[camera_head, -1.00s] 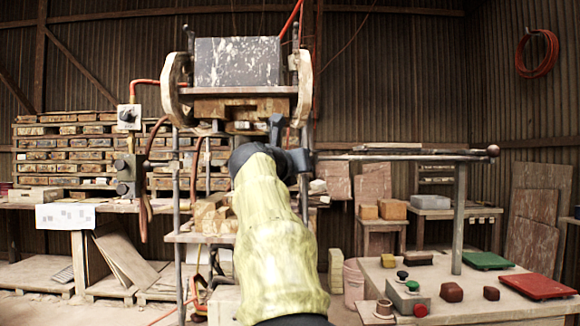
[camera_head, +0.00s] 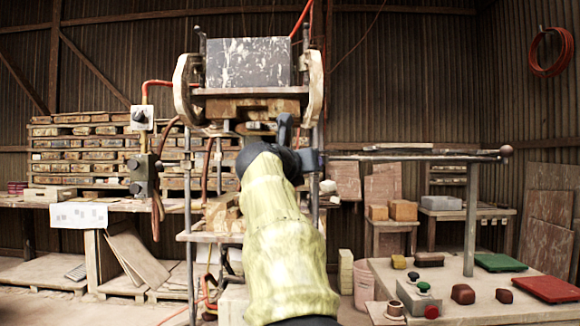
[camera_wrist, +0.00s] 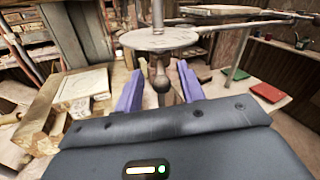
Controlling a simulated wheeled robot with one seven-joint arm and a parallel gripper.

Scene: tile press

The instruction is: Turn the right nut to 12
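The press frame stands in the middle of the head view, with a speckled dark block (camera_head: 248,62) on its plate (camera_head: 250,91). A thin upright rod stands at each side of the block; the right rod (camera_head: 303,42) is clear of my arm. I cannot pick out the right nut or read any number. In the wrist view, my gripper (camera_wrist: 158,72) has its two purple fingers apart. Between them shows a dark rounded knob (camera_wrist: 162,84), below a round metal disc (camera_wrist: 158,39) on an upright rod. I cannot tell whether the fingers touch it. My arm hides the gripper in the head view.
A long horizontal bar with a ball end (camera_head: 507,150) reaches right from the press. Below it, a table (camera_head: 455,302) carries a button box (camera_head: 418,298), brown blocks, a green tray (camera_head: 499,263) and a red tray (camera_head: 545,289). Stacked boards stand at left.

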